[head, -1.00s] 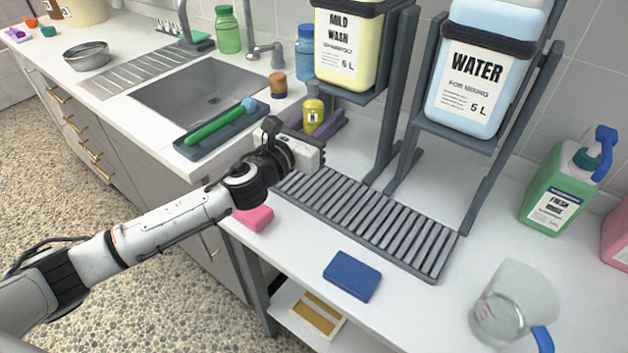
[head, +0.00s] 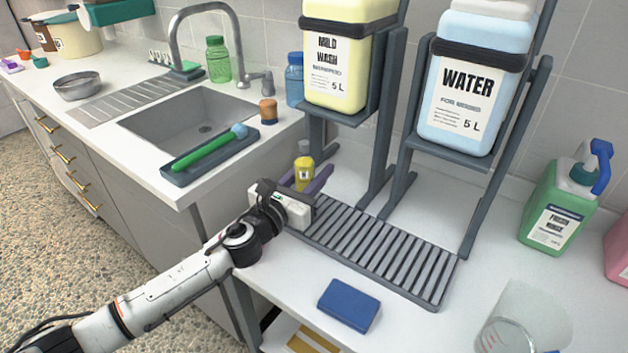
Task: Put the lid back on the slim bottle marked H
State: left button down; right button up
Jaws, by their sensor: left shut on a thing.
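A small slim yellow bottle (head: 303,177) carries a dark H on its label and stands roughly upright, with a grey part at its top. My left gripper (head: 309,177) has its purple fingers on both sides of this bottle and is shut on it. The bottle is near the left end of the slatted rack; whether its base touches anything is hidden by the gripper. I cannot make out a separate loose lid for it. My right gripper is not in view.
The slatted rack (head: 385,256) lies below the stands holding the mild wash (head: 345,70) and water (head: 465,95) containers. A blue sponge (head: 349,305) and clear jug (head: 520,320) are in front. The sink (head: 190,120) and tray with green brush (head: 205,153) are left.

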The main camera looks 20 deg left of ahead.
pick_arm(q)
notch_tip(320, 180, down, 2)
jog(key=shift+b, duration=0.3)
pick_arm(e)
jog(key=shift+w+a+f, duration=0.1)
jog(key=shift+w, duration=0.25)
pick_arm(q)
jog(key=c, duration=1.7)
grip_release()
jog(key=shift+f, duration=0.15)
jog(key=o, duration=0.4)
jog(key=shift+o, duration=0.2)
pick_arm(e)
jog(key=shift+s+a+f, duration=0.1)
pick_arm(q)
jog(key=shift+s, duration=0.2)
jog(key=v, duration=1.1)
jog(key=shift+s+a, duration=0.2)
jog(key=shift+s, duration=0.1)
